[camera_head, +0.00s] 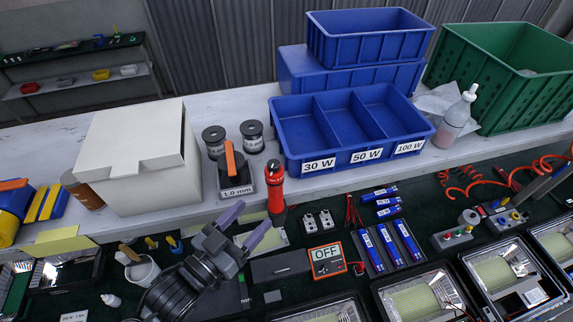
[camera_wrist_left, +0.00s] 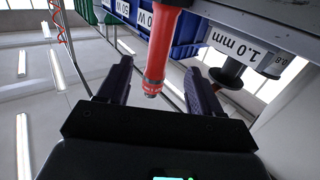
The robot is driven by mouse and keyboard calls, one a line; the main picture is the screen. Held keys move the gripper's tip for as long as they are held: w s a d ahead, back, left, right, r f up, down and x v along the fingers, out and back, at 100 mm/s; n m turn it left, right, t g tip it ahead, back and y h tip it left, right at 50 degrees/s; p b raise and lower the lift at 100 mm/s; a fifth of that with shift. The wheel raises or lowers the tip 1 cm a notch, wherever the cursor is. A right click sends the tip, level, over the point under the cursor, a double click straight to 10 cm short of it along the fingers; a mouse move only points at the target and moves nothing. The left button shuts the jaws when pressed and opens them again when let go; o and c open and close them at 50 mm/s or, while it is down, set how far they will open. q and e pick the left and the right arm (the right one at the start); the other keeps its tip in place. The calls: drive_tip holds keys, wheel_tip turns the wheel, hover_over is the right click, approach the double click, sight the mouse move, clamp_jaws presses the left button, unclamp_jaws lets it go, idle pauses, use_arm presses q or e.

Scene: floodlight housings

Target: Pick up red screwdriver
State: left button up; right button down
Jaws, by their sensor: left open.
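The red screwdriver (camera_head: 275,184) stands upright at the front edge of the white shelf, beside the holder labelled "1.0 mm". My left gripper (camera_head: 254,213) is open and empty, just below and to the left of the screwdriver in the head view. In the left wrist view, the screwdriver (camera_wrist_left: 168,40) appears between the two dark fingers of my left gripper (camera_wrist_left: 160,75), with its lower end towards the palm. I cannot tell whether the fingers touch it; they are not closed on it. My right gripper is not in view.
The "1.0 mm" holder (camera_head: 233,181) with an orange-topped spool is close left of the screwdriver. A blue three-compartment bin (camera_head: 318,165) stands behind it. A white box (camera_head: 140,150) is further left. An OFF sign box (camera_head: 326,261) and several floodlight housings (camera_head: 425,295) lie on the dark bench below.

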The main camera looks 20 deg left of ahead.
sight(271, 197)
use_arm(q)
drive_tip(key=b+x, duration=0.1)
drive_tip(key=b, duration=0.1)
drive_tip(key=b+x, duration=0.1)
drive_tip(key=b, duration=0.1)
drive_tip(key=shift+w+d+f+b, duration=0.1)
drive_tip(key=shift+w+f+b, duration=0.2)
drive_tip(key=shift+w, duration=0.05)
drive_tip(key=shift+w+d+r+p, duration=0.15)
drive_tip(key=shift+w+p, duration=0.1)
drive_tip(key=shift+w, duration=0.2)
drive_tip(key=shift+w+d+r+p, duration=0.1)
drive_tip(key=shift+w+r+p, duration=0.1)
drive_tip(key=shift+w, duration=0.3)
drive_tip(key=shift+w+d, duration=0.2)
drive_tip(key=shift+w, duration=0.3)
drive_tip(key=p+x, duration=0.2)
drive_tip(key=x, duration=0.2)
drive_tip(key=shift+d, duration=0.1)
drive_tip(key=shift+w+d+f, duration=0.1)
drive_tip(key=shift+w+d, duration=0.05)
drive_tip(key=shift+w, duration=0.4)
drive_tip(key=c, duration=1.2)
drive_tip(key=shift+o, duration=0.2)
